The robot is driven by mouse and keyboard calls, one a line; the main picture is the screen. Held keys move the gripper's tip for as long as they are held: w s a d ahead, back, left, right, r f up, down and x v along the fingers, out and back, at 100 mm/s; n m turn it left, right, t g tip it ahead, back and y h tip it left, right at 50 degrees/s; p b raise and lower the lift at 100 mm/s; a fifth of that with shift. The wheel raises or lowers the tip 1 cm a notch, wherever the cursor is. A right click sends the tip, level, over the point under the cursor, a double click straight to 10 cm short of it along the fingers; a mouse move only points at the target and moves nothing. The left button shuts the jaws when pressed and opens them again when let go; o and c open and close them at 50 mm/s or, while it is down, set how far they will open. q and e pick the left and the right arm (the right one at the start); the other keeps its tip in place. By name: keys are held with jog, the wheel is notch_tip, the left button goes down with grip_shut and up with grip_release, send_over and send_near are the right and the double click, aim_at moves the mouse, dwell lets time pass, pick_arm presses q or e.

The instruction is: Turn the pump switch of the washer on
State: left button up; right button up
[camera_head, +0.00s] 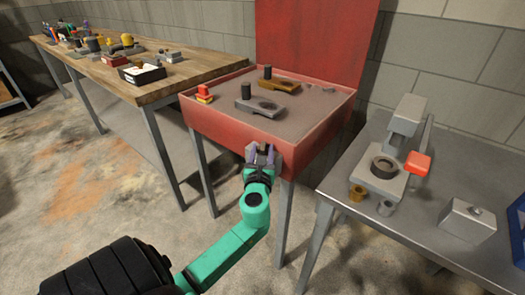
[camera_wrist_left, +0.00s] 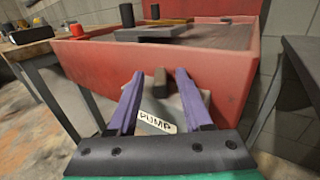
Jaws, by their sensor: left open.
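The washer (camera_head: 235,128) is a red open basin on legs with a red raised panel behind it. It also shows in the left wrist view (camera_wrist_left: 95,75). On its front face is the pump switch, seen in the left wrist view as a short dark lever (camera_wrist_left: 160,82) above a white label reading PUMP (camera_wrist_left: 156,122). My left gripper (camera_head: 264,150) is at the front face, with its two purple fingers open. In the left wrist view, the left gripper (camera_wrist_left: 158,88) has the lever between its fingers, with gaps on both sides. I cannot tell whether the lever is on or off.
A wooden bench (camera_head: 165,88) with tools stands at left. A metal table (camera_head: 350,184) with a press (camera_head: 380,178) stands at right. Floor in front is clear.

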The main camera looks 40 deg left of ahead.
pick_arm(q)
grip_shut()
jog(key=shift+d+n+g+y, duration=0.1)
jog(key=shift+n+g+y, duration=0.3)
jog(key=shift+y, duration=0.1)
jog(key=shift+w+d+n+g+y+p, duration=0.15)
jog(key=shift+n+g+y+p, duration=0.35)
jog(key=shift+n+y, duration=0.1)
jog(key=shift+w+d+n+g+y, duration=0.1)
jog(key=shift+n+g+y, duration=0.65)
jog(key=shift+g, duration=0.25)
jog(key=shift+w+d+n+g+y, duration=0.1)
jog(key=shift+w+n+g+y, duration=0.05)
jog(key=shift+n+g+y, duration=0.65)
jog(key=shift+w+n+g+y, duration=0.15)
jog(key=shift+n+g+y, duration=0.6)
jog(key=shift+g, duration=0.95)
jog(key=shift+n, duration=0.3)
